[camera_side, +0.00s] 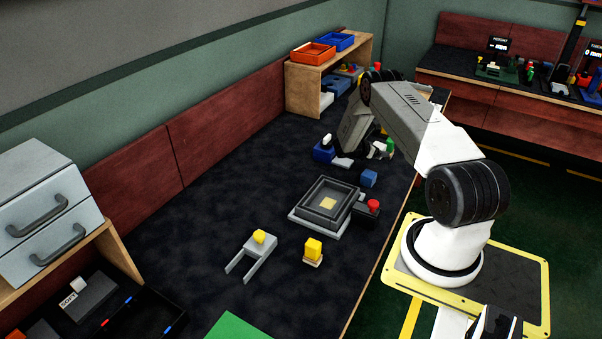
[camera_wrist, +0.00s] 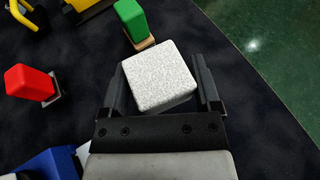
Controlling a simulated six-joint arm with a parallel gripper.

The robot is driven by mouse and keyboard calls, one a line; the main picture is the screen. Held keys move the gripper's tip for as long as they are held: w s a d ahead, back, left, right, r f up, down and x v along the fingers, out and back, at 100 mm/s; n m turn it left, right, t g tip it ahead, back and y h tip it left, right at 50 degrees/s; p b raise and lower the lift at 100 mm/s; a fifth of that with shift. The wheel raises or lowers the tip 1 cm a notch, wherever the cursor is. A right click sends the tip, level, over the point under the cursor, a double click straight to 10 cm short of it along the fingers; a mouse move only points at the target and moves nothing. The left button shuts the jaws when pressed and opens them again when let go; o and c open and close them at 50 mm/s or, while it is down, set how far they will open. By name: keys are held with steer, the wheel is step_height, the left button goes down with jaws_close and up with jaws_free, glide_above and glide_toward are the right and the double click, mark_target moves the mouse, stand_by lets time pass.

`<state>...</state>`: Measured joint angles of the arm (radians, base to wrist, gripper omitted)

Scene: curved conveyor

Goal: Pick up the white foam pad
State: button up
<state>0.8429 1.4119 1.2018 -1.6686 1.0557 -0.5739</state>
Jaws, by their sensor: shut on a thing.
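The white foam pad (camera_wrist: 160,78) is a speckled, rounded square block in the wrist view. It sits between the two dark fingers of my gripper (camera_wrist: 160,66), which is shut on it. The pad's near edge lies close to the gripper's palm bar. I cannot tell whether the pad is clear of the dark mat. In the side view my arm reaches to the back of the bench, and its links and the clutter there make the pad hard to pick out.
A green block (camera_wrist: 130,18) on a wooden base stands just beyond the pad. A red block (camera_wrist: 30,82) stands to the left, and a blue thing (camera_wrist: 52,165) lies at lower left. In the side view a grey tray (camera_side: 308,218) and a blue block (camera_side: 369,178) stand nearer.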

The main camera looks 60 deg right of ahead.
mark_target(381, 146)
steer(key=a+r, duration=0.1)
steer(key=s+r, duration=0.1)
steer(key=shift+s+a+r, duration=0.1)
steer(key=shift+a+r, duration=0.25)
steer(key=shift+a, duration=0.05)
steer(key=s+a+r, duration=0.2)
steer(key=s+a, duration=0.2)
steer(key=a, duration=0.1)
steer(key=shift+a+r, duration=0.25)
steer(key=shift+r, duration=0.15)
steer(key=shift+s+a+r, duration=0.4)
steer(key=shift+s+a, duration=0.2)
steer(key=shift+a, duration=0.25)
